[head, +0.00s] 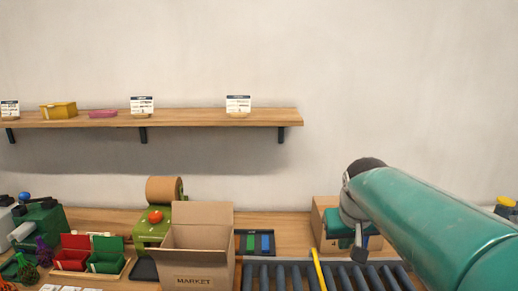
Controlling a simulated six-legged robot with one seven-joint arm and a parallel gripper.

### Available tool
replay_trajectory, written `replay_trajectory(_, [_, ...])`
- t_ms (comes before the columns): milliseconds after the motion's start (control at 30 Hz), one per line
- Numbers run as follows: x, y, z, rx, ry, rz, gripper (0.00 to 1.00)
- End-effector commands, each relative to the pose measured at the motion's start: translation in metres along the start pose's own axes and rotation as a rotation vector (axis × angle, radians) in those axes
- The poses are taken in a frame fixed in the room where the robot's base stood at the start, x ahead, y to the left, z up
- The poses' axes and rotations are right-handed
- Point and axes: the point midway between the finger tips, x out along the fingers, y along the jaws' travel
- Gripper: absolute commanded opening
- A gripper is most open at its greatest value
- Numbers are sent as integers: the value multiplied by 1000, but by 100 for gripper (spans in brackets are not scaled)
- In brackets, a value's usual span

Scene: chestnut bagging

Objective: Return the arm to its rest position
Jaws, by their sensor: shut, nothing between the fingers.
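My teal arm reaches in from the lower right of the head view and covers part of the bench and wall. Its far end is a dark rounded joint with a grey collar, in front of a cardboard box at the back of the bench. I cannot make out my gripper's fingers in this view. No held thing shows along the visible part of the arm.
An open cardboard MARKET box (195,262) stands at front centre. Right of it are dark rollers (290,274) with a yellow bar (318,268). A green scale (149,232) and red and green bins (105,254) stand left. A wall shelf (215,118) is above.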

Motion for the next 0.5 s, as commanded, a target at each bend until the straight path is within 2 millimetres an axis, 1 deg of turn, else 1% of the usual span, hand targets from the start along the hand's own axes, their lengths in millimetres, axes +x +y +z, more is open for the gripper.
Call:
replay_trajectory(33, [-10,-6,18,0,14,-1,0])
replay_trajectory(167, [-24,-16,63,9,36,-8,0])
replay_trajectory(200, [-27,-19,78,12,43,-12,0])
replay_trajectory(267, [-30,-23,99,16,53,-18,0])
replay_trajectory(300, [-32,-25,113,20,60,-23,0])
replay_trajectory(400, [-32,-31,146,26,76,-36,0])
replay_trajectory(500, [-29,-35,170,32,88,-49,0])
